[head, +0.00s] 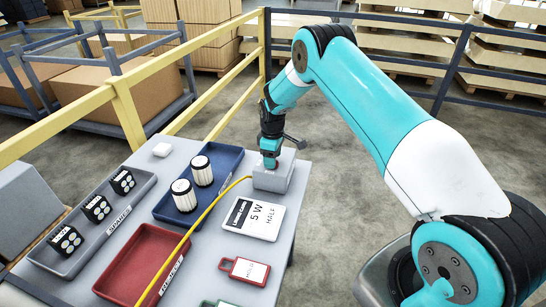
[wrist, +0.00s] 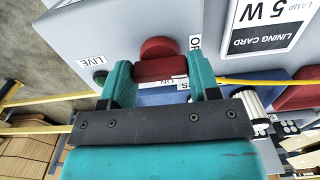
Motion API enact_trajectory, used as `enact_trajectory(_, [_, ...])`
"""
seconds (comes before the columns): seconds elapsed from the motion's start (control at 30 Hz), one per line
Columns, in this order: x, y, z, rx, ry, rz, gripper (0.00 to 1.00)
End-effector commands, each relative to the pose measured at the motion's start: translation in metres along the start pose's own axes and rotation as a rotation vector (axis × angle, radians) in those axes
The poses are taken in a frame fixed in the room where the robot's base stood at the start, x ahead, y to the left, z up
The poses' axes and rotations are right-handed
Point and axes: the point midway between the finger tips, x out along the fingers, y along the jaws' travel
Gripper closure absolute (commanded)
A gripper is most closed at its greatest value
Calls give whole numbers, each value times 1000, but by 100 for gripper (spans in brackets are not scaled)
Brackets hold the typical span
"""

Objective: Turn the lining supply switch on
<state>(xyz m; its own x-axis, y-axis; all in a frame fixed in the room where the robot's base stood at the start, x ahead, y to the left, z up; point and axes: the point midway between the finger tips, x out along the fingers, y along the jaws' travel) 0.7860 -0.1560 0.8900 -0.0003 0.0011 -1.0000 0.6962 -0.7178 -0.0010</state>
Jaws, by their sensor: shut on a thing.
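The lining supply switch is a red knob (wrist: 158,48) on a grey box in the wrist view. The same grey box (head: 272,177) stands at the far right corner of the table in the head view, where the knob is hidden. My gripper (wrist: 162,72), with teal fingers, is shut on the red knob, one finger at each side. It also shows in the head view (head: 268,161), reaching down over the box. A LIVE label (wrist: 91,62) with a dark green lamp (wrist: 101,77) lies left of the knob. An OFF-like label (wrist: 195,44), partly hidden, lies right of it.
A yellow cable (head: 205,220) runs across the table from the box. A lining card (head: 254,218) and a red HOLD tag (head: 243,270) lie in front. A blue tray (head: 225,160) with two white-ribbed cylinders, a red reject tray (head: 127,268) and a spares tray (head: 75,265) stand left.

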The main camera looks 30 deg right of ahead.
Motion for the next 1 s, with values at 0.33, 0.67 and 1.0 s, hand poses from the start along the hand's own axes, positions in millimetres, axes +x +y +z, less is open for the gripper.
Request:
enact_trajectory(0.33, [2,1,0,167,0,3,68])
enact_trajectory(0.67, [2,0,0,469,0,3,68])
enact_trajectory(1.0, [2,0,0,792,0,2,68])
